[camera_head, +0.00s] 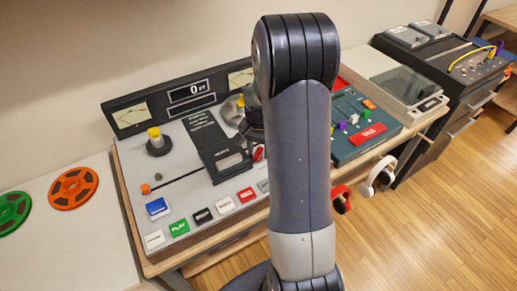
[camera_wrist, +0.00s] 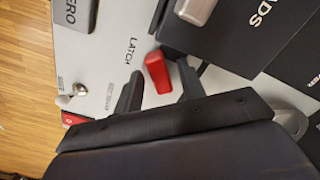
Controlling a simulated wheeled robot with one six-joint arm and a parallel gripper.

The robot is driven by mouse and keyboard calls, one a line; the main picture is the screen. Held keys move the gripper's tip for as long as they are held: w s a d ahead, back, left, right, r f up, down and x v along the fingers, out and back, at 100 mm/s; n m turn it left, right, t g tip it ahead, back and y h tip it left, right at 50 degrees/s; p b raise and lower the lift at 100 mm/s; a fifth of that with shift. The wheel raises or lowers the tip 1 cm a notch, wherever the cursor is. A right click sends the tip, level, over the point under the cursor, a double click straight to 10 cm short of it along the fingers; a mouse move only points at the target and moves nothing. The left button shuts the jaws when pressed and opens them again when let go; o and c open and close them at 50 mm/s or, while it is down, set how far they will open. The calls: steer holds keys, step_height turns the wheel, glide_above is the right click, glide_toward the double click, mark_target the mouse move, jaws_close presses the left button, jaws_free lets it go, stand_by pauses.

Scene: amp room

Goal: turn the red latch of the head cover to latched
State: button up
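The red latch (camera_wrist: 157,70) is a small red lever on the pale deck panel, beside the printed word LATCH. It also shows in the head view (camera_head: 258,153), partly behind my arm. The black head cover (camera_wrist: 235,38) marked HEADS lies next to it; in the head view the cover (camera_head: 217,143) lies flat on the deck. My gripper (camera_wrist: 161,80) is open, one finger on each side of the latch, with gaps visible on both sides. I cannot tell whether the fingers are down at the latch's height. My arm hides most of the gripper in the head view.
A row of coloured buttons (camera_head: 202,216) runs along the deck's front edge. A reel hub with a yellow top (camera_head: 157,142) stands at the left. A teal mixer (camera_head: 362,126) is at the right. Headphones (camera_head: 378,176) hang at the table's front.

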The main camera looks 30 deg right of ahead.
jaws_close()
steer(key=shift+m, duration=0.4)
steer(key=m, duration=0.3)
steer(key=shift+w+a+b, duration=0.1)
steer(key=shift+w+b, duration=0.1)
steer(key=shift+b, duration=0.1)
steer(key=shift+w+m, duration=0.2)
steer(key=shift+m, duration=1.8)
steer(key=shift+o, duration=0.4)
jaws_free()
steer(key=shift+r, duration=0.1)
